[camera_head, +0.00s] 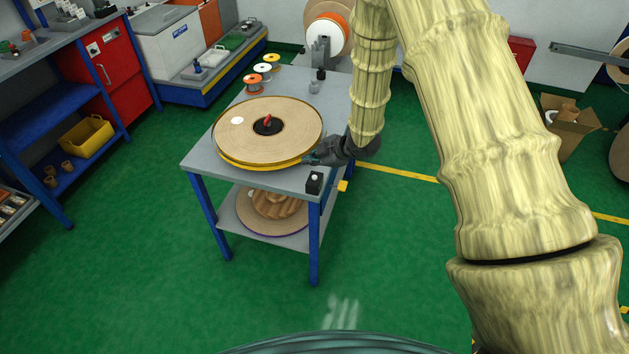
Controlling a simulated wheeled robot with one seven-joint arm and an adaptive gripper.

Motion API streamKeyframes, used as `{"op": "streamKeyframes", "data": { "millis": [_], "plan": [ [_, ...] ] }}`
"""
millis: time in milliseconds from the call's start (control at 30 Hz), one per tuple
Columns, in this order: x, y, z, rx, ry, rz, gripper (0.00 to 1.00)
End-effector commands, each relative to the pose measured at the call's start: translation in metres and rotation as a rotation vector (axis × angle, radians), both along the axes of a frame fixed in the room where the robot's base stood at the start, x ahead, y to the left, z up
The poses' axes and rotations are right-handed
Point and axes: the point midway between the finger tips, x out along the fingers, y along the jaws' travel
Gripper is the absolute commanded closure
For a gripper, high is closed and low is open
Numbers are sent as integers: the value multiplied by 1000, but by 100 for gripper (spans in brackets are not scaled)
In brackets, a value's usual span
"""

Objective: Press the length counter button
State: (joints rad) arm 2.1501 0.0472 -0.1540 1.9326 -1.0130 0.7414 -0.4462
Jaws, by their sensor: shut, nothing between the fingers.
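A small black box (315,184) with a pale spot on its top stands at the front right corner of the grey table; it may be the length counter, but its button is too small to make out. My gripper (307,160) is shut and empty. It reaches in from the right over the table's right edge, beside the large tape reel (290,131) and a little behind the black box. I cannot tell whether its fingertips touch the reel's yellow rim. The reel lies flat, with a red handle (268,120) on its black hub.
Small spools (262,68) stand along the back left of the table (215,160). A small dark bottle (321,73) stands at the back right. A wooden reel (270,215) lies on the lower shelf. Green floor is clear in front and to the left.

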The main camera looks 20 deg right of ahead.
Motion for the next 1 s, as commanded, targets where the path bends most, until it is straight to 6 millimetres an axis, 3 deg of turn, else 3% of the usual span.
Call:
{"op": "streamKeyframes", "data": {
  "millis": [100, 333, 1000],
  "plan": [
    [0, 0, -17, 0, 0, 0, 100],
    [0, 0, -35, 1, 0, -1, 100],
    [0, 0, -36, 1, 0, -1, 100]
  ]
}}
